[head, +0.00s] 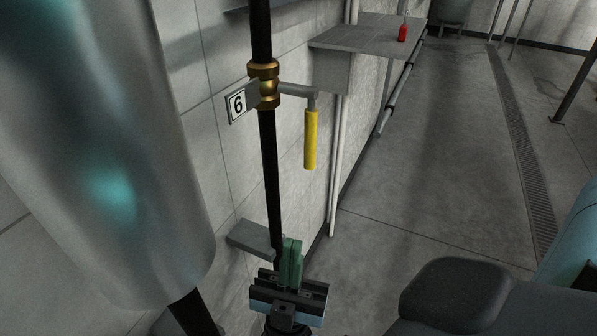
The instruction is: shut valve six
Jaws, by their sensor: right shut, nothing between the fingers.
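Valve six is a brass valve body (265,84) on a vertical black pipe (270,160), beside a white number plate (238,103) reading 6. A grey lever arm (297,90) sticks out from it to the right, across the pipe. A yellow grip (310,140) hangs down from the arm's end, roughly parallel to the pipe. My right gripper (291,262) is low in the view, below the yellow grip and apart from it. Its green fingers point up, shut and empty, in front of the pipe's lower part. My left gripper is not in view.
A large silver rounded vessel (110,150) fills the left side, close to the pipe. A small grey ledge (252,237) is at the wall behind my gripper. A grey shelf (365,35) with a red bottle (403,32) is farther back. The floor (440,170) right of the valve is clear.

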